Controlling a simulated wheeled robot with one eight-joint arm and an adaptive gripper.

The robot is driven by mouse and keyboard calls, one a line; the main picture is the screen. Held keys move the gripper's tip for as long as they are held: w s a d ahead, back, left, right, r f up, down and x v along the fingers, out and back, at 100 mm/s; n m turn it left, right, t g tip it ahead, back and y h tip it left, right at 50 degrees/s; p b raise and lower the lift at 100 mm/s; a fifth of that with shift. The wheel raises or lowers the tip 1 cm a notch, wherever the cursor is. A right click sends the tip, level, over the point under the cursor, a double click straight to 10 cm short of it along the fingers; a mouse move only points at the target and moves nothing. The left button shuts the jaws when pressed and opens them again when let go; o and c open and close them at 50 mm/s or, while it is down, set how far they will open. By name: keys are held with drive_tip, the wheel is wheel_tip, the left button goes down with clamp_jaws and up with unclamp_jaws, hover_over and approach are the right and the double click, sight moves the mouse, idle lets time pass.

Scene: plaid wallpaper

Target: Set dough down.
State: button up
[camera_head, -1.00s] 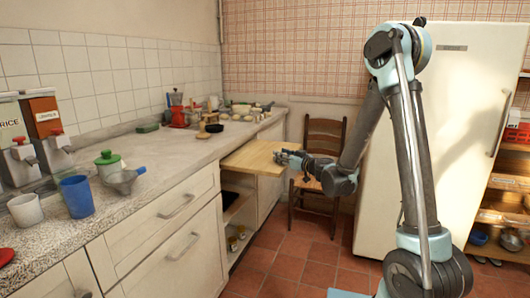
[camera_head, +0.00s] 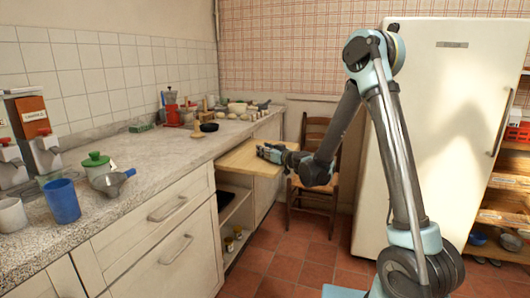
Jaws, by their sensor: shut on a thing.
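My gripper (camera_head: 268,152) is over the pull-out wooden board (camera_head: 238,159), close to its surface, reaching in from the right. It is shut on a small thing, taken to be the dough. The dough itself is too small and too covered by the fingers to make out. I cannot tell whether it touches the board. The rest of the visible board is bare.
The stone counter (camera_head: 150,165) holds a blue cup (camera_head: 62,201), a green-lidded jar (camera_head: 96,165), a red moka pot (camera_head: 171,110) and several small items at the back. Open shelves (camera_head: 233,205) lie below the board. A wooden chair (camera_head: 318,200) stands behind my arm.

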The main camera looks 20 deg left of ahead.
drive_tip(key=shift+s+a, duration=0.1)
drive_tip(key=shift+a, duration=0.05)
drive_tip(key=o, duration=1.1)
drive_tip(key=shift+o, duration=0.2)
drive_tip(key=v, duration=1.2)
drive_tip(key=shift+d+r, duration=0.15)
drive_tip(key=shift+d, duration=0.1)
drive_tip(key=s+d+f+m+g+h, duration=0.2)
drive_tip(key=s+d+f+m+h, duration=0.1)
drive_tip(key=s+d, duration=0.7)
drive_tip(key=s+d+f+m+g+h, duration=0.3)
drive_tip(key=s+d+h, duration=0.3)
drive_tip(key=s+d, duration=0.5)
drive_tip(key=s+d+f+m+g+h, duration=0.3)
drive_tip(key=s+d, duration=0.8)
drive_tip(key=d, duration=1)
drive_tip(key=shift+d+f+m+h, duration=0.25)
drive_tip(key=shift+m+h, duration=0.45)
drive_tip(key=shift+h, duration=0.3)
